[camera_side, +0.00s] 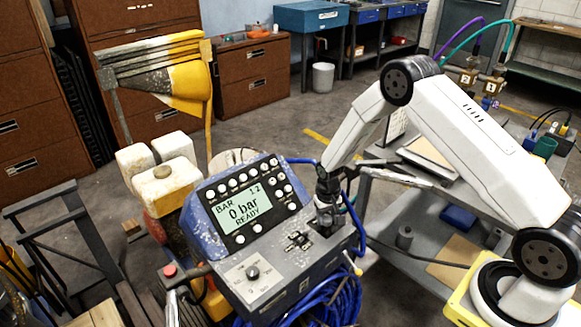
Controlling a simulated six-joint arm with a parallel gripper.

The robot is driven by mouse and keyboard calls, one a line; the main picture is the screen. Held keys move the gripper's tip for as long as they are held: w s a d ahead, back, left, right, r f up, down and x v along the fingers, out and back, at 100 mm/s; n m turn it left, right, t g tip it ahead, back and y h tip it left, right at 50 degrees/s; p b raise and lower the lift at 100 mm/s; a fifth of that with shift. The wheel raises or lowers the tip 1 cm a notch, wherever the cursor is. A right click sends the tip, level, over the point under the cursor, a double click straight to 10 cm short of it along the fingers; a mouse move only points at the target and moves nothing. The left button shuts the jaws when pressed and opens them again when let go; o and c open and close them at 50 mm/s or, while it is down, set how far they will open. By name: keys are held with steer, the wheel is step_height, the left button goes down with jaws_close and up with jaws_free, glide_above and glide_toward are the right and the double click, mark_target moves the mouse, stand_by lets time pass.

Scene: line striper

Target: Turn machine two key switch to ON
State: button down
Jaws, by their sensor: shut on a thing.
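The line striper machine has a blue-framed control box with a lit display (244,209) reading "BAR", "0 bar", "READY" and "1 2". My gripper (327,212) points down at the right part of the grey panel (275,262), just right of the display. It is shut on the key switch (328,222), which is mostly hidden by the fingers. The switch position and its markings cannot be read.
Blue hose coils (335,300) hang below. A workbench (400,215) stands to the right.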

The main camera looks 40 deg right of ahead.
mark_target(326, 218)
steer(key=shift+c, duration=1.1)
jaws_free()
steer(key=shift+w+a+r, duration=0.1)
steer(key=shift+r, duration=3.8)
